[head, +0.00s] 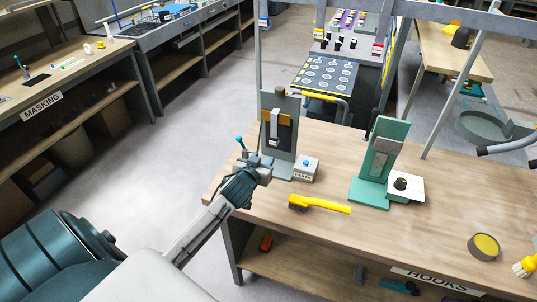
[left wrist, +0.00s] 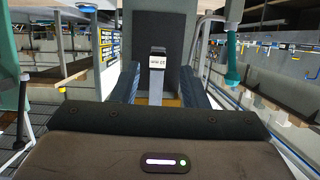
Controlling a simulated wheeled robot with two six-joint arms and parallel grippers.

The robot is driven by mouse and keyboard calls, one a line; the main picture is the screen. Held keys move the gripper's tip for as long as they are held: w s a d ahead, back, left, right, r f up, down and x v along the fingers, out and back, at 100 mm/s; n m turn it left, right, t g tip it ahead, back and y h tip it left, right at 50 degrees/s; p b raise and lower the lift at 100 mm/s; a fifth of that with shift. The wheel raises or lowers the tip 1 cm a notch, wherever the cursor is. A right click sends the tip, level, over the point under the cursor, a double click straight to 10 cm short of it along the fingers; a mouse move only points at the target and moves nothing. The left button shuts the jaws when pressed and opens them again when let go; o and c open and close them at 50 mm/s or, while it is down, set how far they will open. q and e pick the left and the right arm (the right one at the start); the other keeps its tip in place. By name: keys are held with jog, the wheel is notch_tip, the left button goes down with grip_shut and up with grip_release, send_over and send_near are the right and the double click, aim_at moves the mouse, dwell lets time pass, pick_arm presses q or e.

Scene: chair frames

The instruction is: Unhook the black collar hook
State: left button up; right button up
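A grey-green stand (head: 279,130) at the table's left end has a dark panel, an orange band and a hanging grey strap (head: 274,123) with a pale tag. In the left wrist view the strap (left wrist: 156,85) hangs straight ahead before the dark panel (left wrist: 160,30). My left gripper (head: 264,168) is just left of this stand's foot. Its blue fingers (left wrist: 158,88) are spread and nothing shows held between them. A teal stand (head: 383,155) to the right carries a grey plate. A small black piece (head: 402,184) shows on the white box before it; I cannot tell whether it is the black collar hook.
A white box (head: 305,168) with a blue button sits beside the left stand. A yellow-handled brush (head: 318,204) lies in front. A yellow-topped round tin (head: 484,246) and another brush (head: 525,265) are at right. The table (head: 400,235) is bare between them. Upright frame posts rise behind.

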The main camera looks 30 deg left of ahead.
aim_at(273, 142)
pick_arm(q)
jog(key=shift+t, duration=0.4)
jog(key=b+x, duration=0.1)
jog(key=x, duration=0.2)
jog(key=r+b+x, duration=0.1)
jog(key=x, duration=0.1)
jog(key=b+x, duration=0.2)
jog(key=x, duration=0.1)
jog(key=shift+w+a+r, duration=0.1)
jog(key=shift+w+r, duration=0.15)
jog(key=shift+w, duration=0.2)
jog(key=shift+w+r, duration=0.1)
jog(key=shift+w, duration=0.1)
jog(key=shift+c, duration=0.9)
grip_shut()
jog(key=shift+s+r, duration=0.1)
